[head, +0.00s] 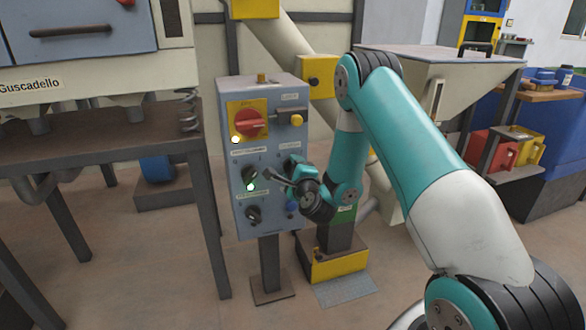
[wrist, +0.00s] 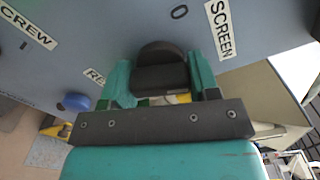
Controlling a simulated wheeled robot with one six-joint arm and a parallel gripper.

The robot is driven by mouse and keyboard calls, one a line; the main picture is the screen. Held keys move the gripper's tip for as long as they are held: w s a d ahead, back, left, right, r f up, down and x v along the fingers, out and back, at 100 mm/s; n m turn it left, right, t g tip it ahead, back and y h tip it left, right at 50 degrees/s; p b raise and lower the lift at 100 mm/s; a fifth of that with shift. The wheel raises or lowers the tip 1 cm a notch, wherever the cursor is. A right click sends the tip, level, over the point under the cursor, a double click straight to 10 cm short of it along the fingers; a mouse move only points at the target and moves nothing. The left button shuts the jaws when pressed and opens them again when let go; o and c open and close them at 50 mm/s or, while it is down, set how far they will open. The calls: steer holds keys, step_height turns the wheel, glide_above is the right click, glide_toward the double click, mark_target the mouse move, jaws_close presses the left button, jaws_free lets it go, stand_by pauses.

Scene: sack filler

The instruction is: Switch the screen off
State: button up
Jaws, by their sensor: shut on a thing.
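The black rotary knob (wrist: 160,62) sits on the blue-grey panel in the wrist view, near the SCREEN label (wrist: 218,30) and an "O" mark. My gripper (wrist: 161,76) has its two teal fingers on either side of the knob and is shut on it. In the head view my gripper (head: 276,178) is at the right middle of the control box (head: 265,150) and hides the knob there. The exact position the knob points to is hard to tell.
A metal table (head: 100,145) stands close on the left.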

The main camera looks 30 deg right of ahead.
steer(key=n+p, duration=0.2)
steer(key=n, duration=0.4)
steer(key=shift+s+p, duration=0.1)
steer(key=shift+p, duration=0.2)
steer(key=n+p, duration=0.3)
steer(key=n, duration=0.2)
steer(key=shift+f+n, duration=0.1)
steer(key=shift+n, duration=0.3)
steer(key=o, duration=0.9)
steer(key=shift+s, duration=0.1)
